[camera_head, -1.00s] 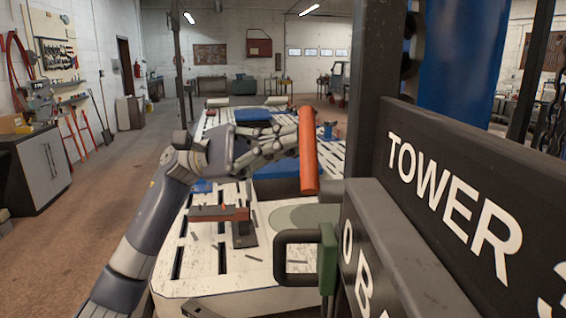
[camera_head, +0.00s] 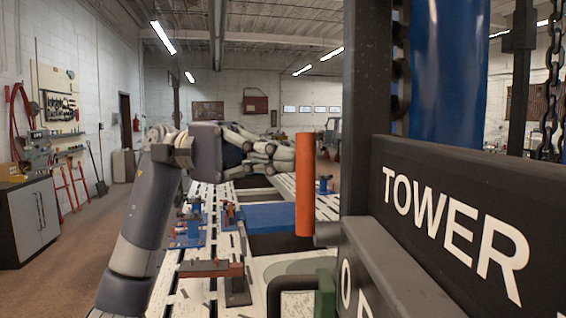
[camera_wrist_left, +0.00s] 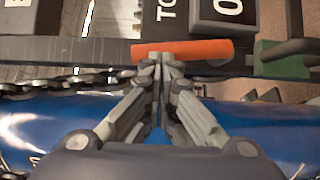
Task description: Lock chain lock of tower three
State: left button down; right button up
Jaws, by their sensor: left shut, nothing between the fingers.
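The orange handle (camera_head: 305,185) of the chain lock stands upright in the head view, on a short grey stub at the left of the dark tower frame. In the left wrist view the handle (camera_wrist_left: 208,49) lies across the top. My left gripper (camera_head: 284,156) is shut and empty, just left of the handle. In the wrist view its fingertips (camera_wrist_left: 160,60) overlap the handle's left part; I cannot tell whether they touch it. A dark chain (camera_head: 402,75) hangs along the tower post, and a chain (camera_wrist_left: 55,84) also runs left of the fingers in the wrist view. My right gripper is not seen.
The "TOWER" sign (camera_head: 455,220) and dark beams fill the right side. A black loop handle (camera_head: 285,285) with a green block (camera_head: 325,295) sits below the orange handle. A slotted white bench (camera_head: 195,285) with red and blue fixtures extends behind. A blue cylinder (camera_head: 445,75) stands behind the post.

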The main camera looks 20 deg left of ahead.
pick_arm(q)
jog(key=shift+s+d+r, duration=0.1)
jog(key=shift+d, duration=0.1)
dwell(0.5)
jog(key=w+a, duration=0.1)
jog(key=a, duration=1.1)
jog(key=shift+w+r, duration=0.15)
jog(key=shift+w, duration=0.25)
